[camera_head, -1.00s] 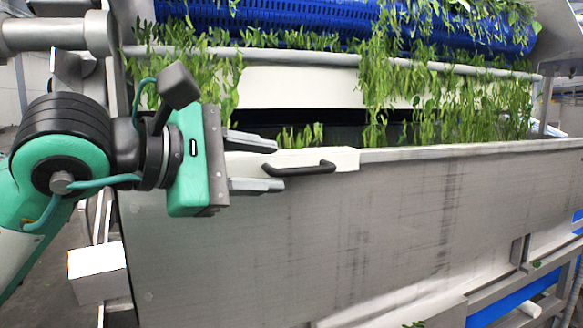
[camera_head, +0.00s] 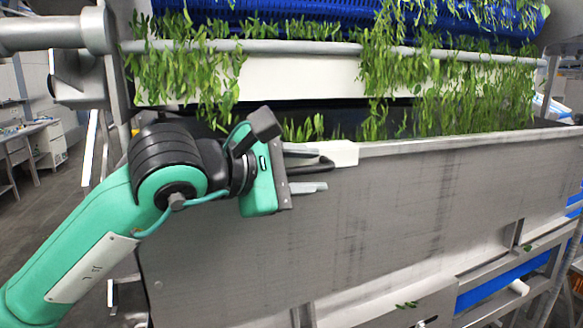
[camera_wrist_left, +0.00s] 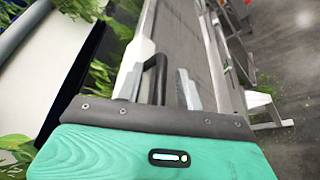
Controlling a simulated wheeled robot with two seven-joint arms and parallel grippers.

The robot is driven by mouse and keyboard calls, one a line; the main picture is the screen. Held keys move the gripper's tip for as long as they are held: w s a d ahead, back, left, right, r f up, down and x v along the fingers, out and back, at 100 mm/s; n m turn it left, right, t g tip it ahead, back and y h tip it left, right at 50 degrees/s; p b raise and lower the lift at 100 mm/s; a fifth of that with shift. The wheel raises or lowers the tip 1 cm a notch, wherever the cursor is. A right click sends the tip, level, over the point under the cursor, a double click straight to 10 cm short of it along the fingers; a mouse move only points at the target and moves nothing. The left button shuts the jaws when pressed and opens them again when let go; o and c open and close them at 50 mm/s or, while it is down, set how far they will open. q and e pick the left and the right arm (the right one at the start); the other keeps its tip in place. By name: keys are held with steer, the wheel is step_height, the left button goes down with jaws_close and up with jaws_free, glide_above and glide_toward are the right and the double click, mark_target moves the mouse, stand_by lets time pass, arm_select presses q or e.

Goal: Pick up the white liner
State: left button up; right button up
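A white piece, apparently the white liner (camera_head: 340,152), sits on the front rim of the grey metal tank, with a black bar handle (camera_head: 325,164) on its front side. My left gripper (camera_head: 316,171) is open at the handle's left part, one finger above it and one below. In the left wrist view the handle (camera_wrist_left: 160,66) lies between the two fingers (camera_wrist_left: 164,88), with a clear gap to the right finger. I cannot tell whether the other finger touches it. The fingers partly hide the liner's left end. My right gripper is not in view.
The grey tank wall (camera_head: 330,230) stands right in front. Leafy greens (camera_head: 440,95) hang over a rail and white panel (camera_head: 300,78) behind the rim, below a blue perforated belt (camera_head: 330,12). A desk (camera_head: 30,145) stands at the far left.

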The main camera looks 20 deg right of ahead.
arm_select(q)
steer(key=shift+c, duration=0.3)
jaws_close()
